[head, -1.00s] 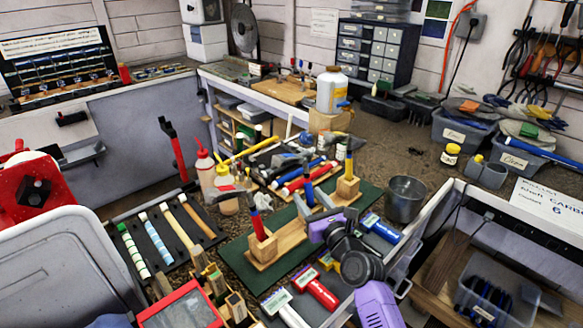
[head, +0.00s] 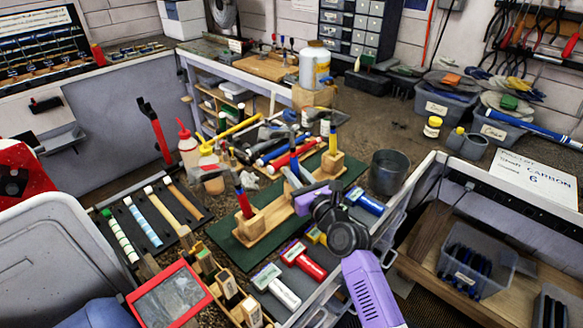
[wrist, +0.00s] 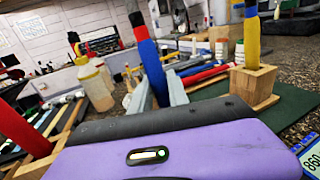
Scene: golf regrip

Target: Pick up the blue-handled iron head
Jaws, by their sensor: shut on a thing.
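The blue-handled iron head stands nearly upright, its blue handle (wrist: 149,62) with a red band and dark upper end in the wrist view. The handle also shows in the head view (head: 294,147). My gripper (head: 297,180) is purple with grey fingers. The fingers (wrist: 157,92) are closed on the blue handle from both sides. The handle's lower end is hidden behind my gripper, so I cannot tell whether it touches the wooden stand (head: 276,215). A red-handled head (head: 242,200) stands at the left of this stand, a yellow-handled one (head: 332,142) at the right.
The stand rests on a dark green mat (head: 222,243). A grey cup (head: 390,172) stands to the right. Bottles (head: 188,148) and a rack of grips (head: 150,222) are to the left.

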